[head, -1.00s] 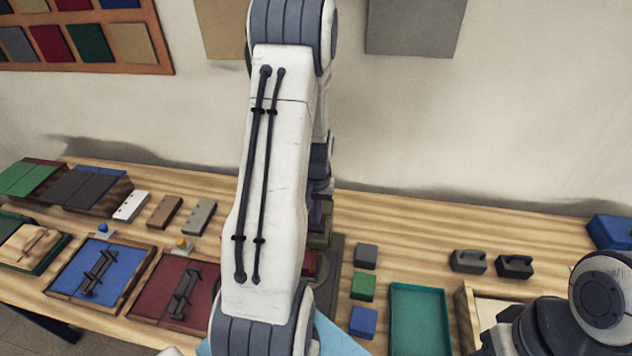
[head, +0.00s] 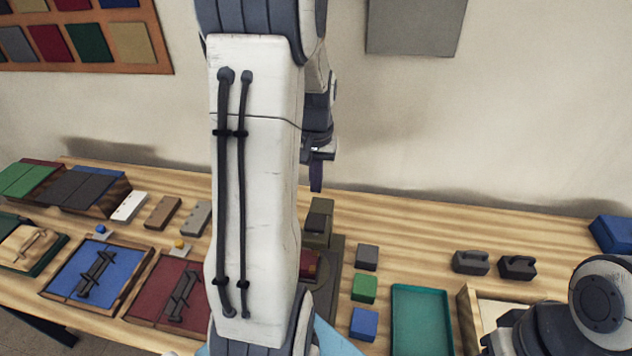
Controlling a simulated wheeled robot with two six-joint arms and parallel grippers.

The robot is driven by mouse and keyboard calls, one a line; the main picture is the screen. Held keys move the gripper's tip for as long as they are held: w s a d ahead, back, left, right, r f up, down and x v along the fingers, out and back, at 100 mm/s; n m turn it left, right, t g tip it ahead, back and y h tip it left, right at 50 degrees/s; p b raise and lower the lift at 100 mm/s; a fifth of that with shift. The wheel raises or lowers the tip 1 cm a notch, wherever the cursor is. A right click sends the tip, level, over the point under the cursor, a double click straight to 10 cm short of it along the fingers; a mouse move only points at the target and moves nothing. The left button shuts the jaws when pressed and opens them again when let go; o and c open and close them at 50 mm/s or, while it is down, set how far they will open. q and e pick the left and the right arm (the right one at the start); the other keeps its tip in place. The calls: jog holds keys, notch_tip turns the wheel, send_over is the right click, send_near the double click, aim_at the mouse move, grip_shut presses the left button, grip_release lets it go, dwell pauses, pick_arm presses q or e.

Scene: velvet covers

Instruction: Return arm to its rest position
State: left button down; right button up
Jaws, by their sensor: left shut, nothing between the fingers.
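My left arm fills the middle of the head view, its white link standing upright in front of the table. My left gripper (head: 316,180) shows just right of that link, pointing down above the back of the table. It is shut and empty, with clear air below its fingertips. Part of its wrist is hidden behind the link. My right arm shows only as a dark and white joint at the lower right; its gripper is out of view.
A dark green device (head: 318,225) stands on the table below the left gripper, partly hidden by my arm. Grey (head: 367,257), green (head: 364,288) and blue (head: 364,323) blocks sit beside a teal tray (head: 420,322). Blue (head: 62,273) and red (head: 150,300) framed panels lie left.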

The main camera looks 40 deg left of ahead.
dwell(0.6)
pick_arm(q)
jog(key=s+d+m+b, duration=0.1)
jog(key=d+m+b, duration=0.4)
jog(key=d, duration=1.3)
jog(key=s+d+f+m+h+b, duration=0.1)
jog(key=s+d+f+m+b, duration=0.2)
jog(key=s+d+m, duration=0.5)
jog(key=s+d, duration=0.6)
jog(key=s, duration=0.1)
jog(key=shift+s+d+f+m, duration=0.15)
jog(key=shift+s+f+m, duration=0.15)
jog(key=shift+s, duration=0.05)
